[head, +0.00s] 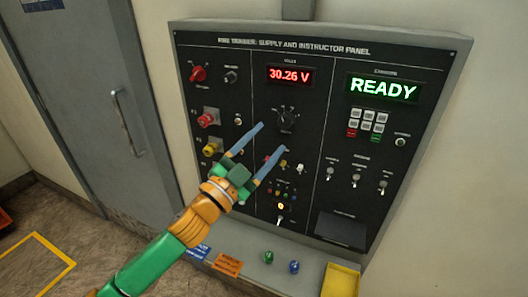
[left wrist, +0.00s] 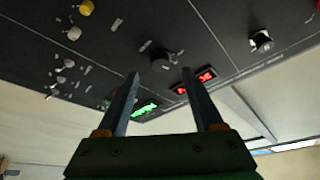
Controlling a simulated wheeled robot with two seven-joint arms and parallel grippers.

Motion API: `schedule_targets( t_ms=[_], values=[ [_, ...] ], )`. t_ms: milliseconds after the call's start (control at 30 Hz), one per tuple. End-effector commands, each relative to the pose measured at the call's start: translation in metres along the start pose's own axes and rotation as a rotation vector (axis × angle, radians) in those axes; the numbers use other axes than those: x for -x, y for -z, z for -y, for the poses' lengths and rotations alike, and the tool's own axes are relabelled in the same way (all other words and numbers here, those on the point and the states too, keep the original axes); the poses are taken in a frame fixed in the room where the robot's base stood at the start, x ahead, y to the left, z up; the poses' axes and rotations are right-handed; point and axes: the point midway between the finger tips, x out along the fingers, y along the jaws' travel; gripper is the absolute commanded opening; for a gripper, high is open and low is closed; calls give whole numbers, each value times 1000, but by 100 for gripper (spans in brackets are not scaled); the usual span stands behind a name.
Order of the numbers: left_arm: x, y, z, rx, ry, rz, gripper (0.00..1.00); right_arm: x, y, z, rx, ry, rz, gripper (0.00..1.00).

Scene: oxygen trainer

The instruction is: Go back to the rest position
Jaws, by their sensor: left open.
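My left gripper (head: 273,137) is open, with two blue fingers spread apart in front of the wall panel (head: 222,97). Nothing is between the fingers. In the head view the fingertips overlap the panel's middle column, just below the black round knob (head: 288,118). In the left wrist view the open fingers (left wrist: 161,73) point toward the panel, and the dark knob (left wrist: 161,60) shows beyond them, apart from the tips. My right gripper is in neither view.
The panel shows a red display (head: 290,75) reading 30.26 V and a green READY display (head: 383,88). A shelf below holds a green knob (head: 268,257), a blue knob (head: 294,267) and a yellow tray (head: 341,281). A grey door (head: 85,90) stands left.

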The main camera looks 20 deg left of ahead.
Motion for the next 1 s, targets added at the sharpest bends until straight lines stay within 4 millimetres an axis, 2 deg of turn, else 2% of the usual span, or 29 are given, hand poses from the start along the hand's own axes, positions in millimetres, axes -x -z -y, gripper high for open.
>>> schedule_targets(
  t_ms=[33, 133, 567, 667, 767, 800, 833, 900, 1000],
  values=[
    [10, -4, -4, 0, -1, 1, 68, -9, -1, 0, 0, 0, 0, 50],
    [18, -2, -2, 1, -1, 1, 68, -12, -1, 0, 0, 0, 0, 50],
    [19, -1, -1, 5, 0, 6, 68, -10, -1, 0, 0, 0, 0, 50],
    [30, -28, -19, 72, -9, 127, 68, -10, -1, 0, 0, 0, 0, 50],
    [71, -85, -65, 216, -47, 431, 68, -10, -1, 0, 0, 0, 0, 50],
    [94, -106, -87, 272, -74, 565, 68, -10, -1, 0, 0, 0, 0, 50],
    [113, -118, -102, 308, -96, 659, 68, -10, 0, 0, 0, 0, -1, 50],
    [154, -137, -133, 377, -147, 845, 68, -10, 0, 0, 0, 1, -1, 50],
    [208, -149, -168, 454, -221, 1064, 68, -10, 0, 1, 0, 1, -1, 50]
  ],
)
